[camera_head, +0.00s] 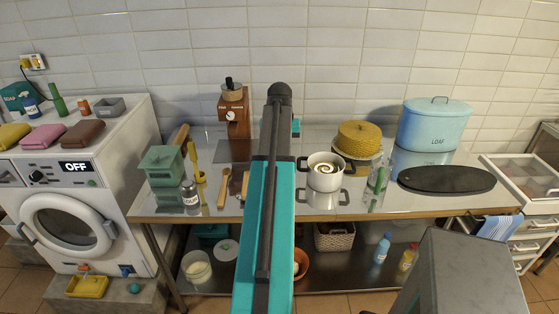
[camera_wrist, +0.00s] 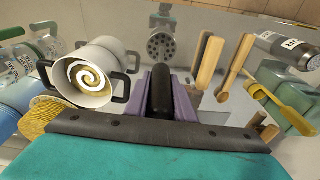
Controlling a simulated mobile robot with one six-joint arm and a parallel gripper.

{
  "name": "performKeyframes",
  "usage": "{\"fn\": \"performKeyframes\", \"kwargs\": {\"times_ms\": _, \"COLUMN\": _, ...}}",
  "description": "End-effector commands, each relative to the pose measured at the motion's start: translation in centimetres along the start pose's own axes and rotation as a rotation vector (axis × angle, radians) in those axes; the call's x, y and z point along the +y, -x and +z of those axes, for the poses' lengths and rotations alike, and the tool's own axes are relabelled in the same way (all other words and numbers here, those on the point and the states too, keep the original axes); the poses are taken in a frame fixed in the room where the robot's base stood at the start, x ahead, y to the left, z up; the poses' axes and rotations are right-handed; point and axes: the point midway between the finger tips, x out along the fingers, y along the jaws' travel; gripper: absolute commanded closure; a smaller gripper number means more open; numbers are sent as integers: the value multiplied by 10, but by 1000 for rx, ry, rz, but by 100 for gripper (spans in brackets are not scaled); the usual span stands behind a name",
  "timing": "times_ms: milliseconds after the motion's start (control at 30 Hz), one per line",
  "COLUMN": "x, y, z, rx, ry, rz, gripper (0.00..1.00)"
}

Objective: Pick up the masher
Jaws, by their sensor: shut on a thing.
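The masher (camera_wrist: 160,45) has a round grey head full of holes and a thick black handle. It shows in the wrist view at the top middle, its head pointing away from me. My gripper (camera_wrist: 163,88) has purple fingers, one on each side of the black handle, and is shut on it. I cannot tell whether the masher is touching the steel table or held just above it. In the head view my own arm covers the middle of the table, and the masher and gripper are hidden behind it.
A white pot (camera_head: 325,172) with black handles stands close right of my arm on the steel table (camera_head: 295,205). Wooden utensils (camera_head: 224,188) lie left of it. A yellow domed thing (camera_head: 357,139), bread bin (camera_head: 433,124) and dark oval board (camera_head: 447,179) are farther right.

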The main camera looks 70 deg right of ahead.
Motion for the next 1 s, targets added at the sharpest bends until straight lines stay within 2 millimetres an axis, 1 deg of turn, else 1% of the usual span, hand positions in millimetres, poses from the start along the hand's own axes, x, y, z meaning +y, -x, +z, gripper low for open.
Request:
{"fn": "performKeyframes", "kwargs": {"times_ms": 33, "x": 1, "y": 0, "z": 7, "rx": 1, "ry": 0, "rz": 0, "gripper": 100}}
{"fn": "performKeyframes", "kwargs": {"times_ms": 267, "x": 9, "y": 6, "z": 32, "rx": 2, "ry": 0, "rz": 0, "gripper": 100}}
{"fn": "performKeyframes", "kwargs": {"times_ms": 800, "x": 32, "y": 25, "z": 111, "rx": 2, "ry": -1, "rz": 0, "gripper": 100}}
{"fn": "performKeyframes", "kwargs": {"times_ms": 1000, "x": 39, "y": 31, "z": 131, "rx": 2, "ry": 0, "rz": 0, "gripper": 100}}
